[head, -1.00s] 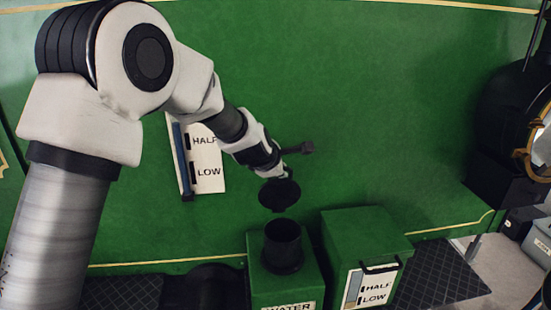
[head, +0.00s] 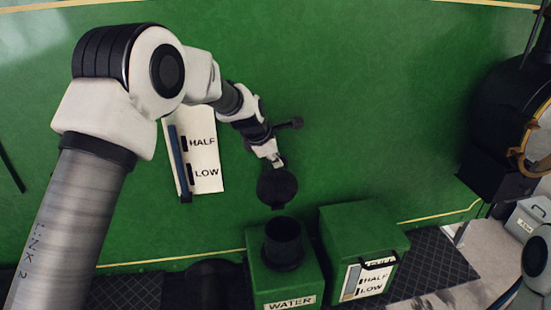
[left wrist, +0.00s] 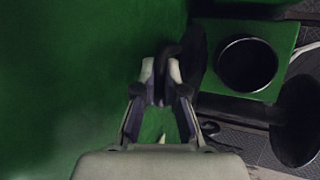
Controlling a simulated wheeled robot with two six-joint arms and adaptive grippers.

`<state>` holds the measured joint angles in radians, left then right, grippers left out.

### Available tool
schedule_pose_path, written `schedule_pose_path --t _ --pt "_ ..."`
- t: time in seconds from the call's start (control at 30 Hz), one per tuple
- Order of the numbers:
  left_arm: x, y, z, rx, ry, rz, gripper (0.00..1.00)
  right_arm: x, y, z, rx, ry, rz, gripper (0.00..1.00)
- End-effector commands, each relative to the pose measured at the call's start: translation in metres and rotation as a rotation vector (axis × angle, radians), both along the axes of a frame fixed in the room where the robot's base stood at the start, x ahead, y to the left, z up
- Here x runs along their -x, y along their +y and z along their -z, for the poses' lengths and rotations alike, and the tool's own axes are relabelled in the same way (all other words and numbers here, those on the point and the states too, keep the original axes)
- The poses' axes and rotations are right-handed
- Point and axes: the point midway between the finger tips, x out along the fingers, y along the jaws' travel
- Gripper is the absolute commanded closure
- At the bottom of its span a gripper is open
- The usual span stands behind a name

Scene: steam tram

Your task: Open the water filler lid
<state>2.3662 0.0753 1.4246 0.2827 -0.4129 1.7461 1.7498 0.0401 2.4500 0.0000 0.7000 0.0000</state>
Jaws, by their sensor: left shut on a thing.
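The water filler lid (head: 277,187) is a round black disc, raised and standing open above the black filler neck (head: 283,242) on the green WATER box (head: 290,303). My left gripper (head: 278,160) is at the lid's upper edge. In the left wrist view, my left gripper (left wrist: 162,88) is shut on a dark handle part of the lid (left wrist: 196,58), which shows nearly edge-on. The neck's open round mouth (left wrist: 247,65) lies to the right of it. The lid's hinge is hard to make out. My right gripper is not in view.
A green box with a HALF/LOW gauge (head: 365,230) stands right of the WATER box. A white gauge plate (head: 205,160) is on the green wall (head: 380,100). A dark round machine part (head: 512,110) is at the far right. Part of my right arm shows at lower right.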

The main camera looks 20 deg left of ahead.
Motion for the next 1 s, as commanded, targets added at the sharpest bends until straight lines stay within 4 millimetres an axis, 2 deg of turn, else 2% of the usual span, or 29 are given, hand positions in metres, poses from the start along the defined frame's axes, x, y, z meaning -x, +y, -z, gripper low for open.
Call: schedule_pose_path --t 0.13,0.2,0.23,0.8,1.0 --pt "0.000 0.000 0.000 0.002 -0.001 -0.002 1.00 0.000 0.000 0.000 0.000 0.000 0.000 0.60" --pt "0.000 0.000 0.000 0.001 -0.001 -0.002 0.69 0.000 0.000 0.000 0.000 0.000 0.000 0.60" --pt "0.000 0.000 0.000 0.001 -0.001 -0.002 0.64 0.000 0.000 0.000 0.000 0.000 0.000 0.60" --pt "0.001 -0.001 0.001 -0.001 -0.002 0.000 0.64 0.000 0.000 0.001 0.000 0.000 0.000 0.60" --pt "0.013 -0.010 0.003 -0.043 -0.073 0.004 0.64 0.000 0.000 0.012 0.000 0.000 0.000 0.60"
